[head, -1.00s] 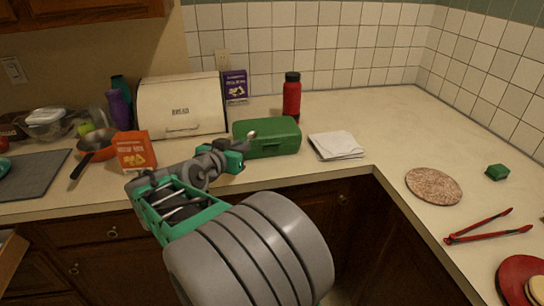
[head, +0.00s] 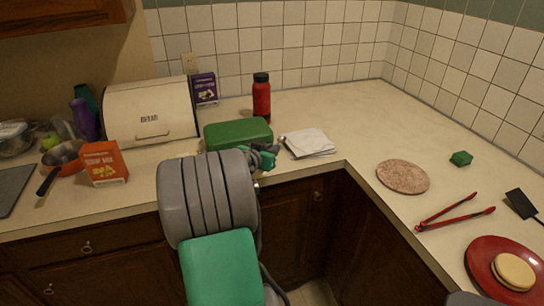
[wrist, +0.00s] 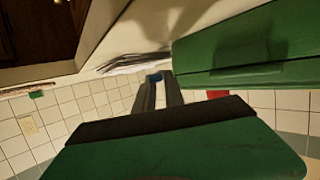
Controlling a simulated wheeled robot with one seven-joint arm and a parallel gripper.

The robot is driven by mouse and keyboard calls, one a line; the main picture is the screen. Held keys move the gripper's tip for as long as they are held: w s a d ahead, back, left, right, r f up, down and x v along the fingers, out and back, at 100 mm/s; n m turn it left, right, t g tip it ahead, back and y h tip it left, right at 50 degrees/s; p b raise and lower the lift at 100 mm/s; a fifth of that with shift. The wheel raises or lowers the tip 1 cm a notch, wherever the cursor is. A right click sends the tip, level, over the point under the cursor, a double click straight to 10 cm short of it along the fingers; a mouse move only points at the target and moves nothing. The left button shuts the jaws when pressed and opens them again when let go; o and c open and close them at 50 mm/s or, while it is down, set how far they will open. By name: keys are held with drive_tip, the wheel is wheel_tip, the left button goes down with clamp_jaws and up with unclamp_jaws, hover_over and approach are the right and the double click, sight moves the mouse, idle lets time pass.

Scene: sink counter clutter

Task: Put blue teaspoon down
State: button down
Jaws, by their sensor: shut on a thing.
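The blue teaspoon shows only as a small blue piece (wrist: 154,77) at the fingertips in the wrist view. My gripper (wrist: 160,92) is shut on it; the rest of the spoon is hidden. In the head view my gripper (head: 268,155) is at the counter's front edge, by the right front of the green box (head: 236,134). The spoon cannot be made out there. In the wrist view the green box (wrist: 240,45) is close beside the fingers.
Folded white paper (head: 310,142) lies right of the green box. A red bottle (head: 262,98) and a bread box (head: 150,112) stand behind. A round board (head: 403,176), red tongs (head: 455,213) and a red plate (head: 482,258) are at right. Bare counter (head: 350,115) lies behind the paper.

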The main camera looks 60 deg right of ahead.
drive_tip(key=f, duration=0.3)
drive_tip(key=shift+d+f+p, duration=0.3)
drive_tip(key=shift+f, duration=0.05)
drive_tip(key=shift+f, duration=0.2)
drive_tip(key=c, duration=1.4)
unclamp_jaws()
drive_tip(key=shift+c, duration=0.2)
drive_tip(key=shift+r, duration=0.15)
